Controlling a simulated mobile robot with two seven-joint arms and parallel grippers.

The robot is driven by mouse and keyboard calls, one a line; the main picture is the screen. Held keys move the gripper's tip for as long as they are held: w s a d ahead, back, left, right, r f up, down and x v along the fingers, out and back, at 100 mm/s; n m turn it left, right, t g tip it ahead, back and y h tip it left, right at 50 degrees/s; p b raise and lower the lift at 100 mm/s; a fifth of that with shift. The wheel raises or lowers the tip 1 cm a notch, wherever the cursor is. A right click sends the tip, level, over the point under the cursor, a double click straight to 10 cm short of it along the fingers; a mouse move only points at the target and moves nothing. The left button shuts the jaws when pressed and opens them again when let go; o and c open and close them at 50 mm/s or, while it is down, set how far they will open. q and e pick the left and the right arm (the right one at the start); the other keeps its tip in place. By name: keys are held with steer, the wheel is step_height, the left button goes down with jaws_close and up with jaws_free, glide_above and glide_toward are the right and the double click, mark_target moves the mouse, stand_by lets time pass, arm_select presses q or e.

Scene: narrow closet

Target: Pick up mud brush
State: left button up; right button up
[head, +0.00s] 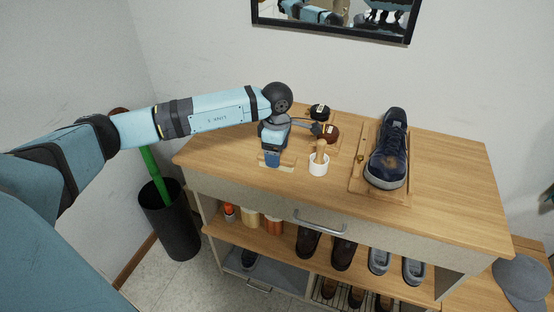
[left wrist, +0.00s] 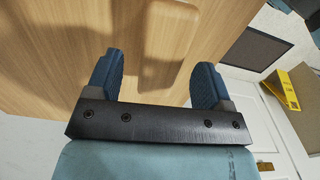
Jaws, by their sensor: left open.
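My left gripper (head: 272,158) is open and points down over the left part of the wooden cabinet top. Its two blue fingers also show in the left wrist view (left wrist: 157,82), with nothing held between them. A light wooden block with rounded edges (left wrist: 172,42) lies ahead of the fingers there, roughly between them. In the head view a bit of light wood (head: 288,163) shows beside the fingertips, mostly hidden by the gripper. I cannot tell for sure whether it is the mud brush; no bristles show. My right gripper is not in view.
A white cup (head: 318,166) with a wooden-handled tool (head: 320,150) stands just right of the gripper. Behind are a dark red round item (head: 330,133) and a black-lidded jar (head: 319,112). A dark blue shoe (head: 388,150) sits on a wooden board (head: 361,172). The top's right side is clear.

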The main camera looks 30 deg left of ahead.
arm_select(q)
steer(key=shift+f, duration=0.9)
steer(key=c, duration=1)
steer(key=shift+c, duration=0.2)
steer(key=shift+r, duration=0.15)
step_height(320, 180, up, 20)
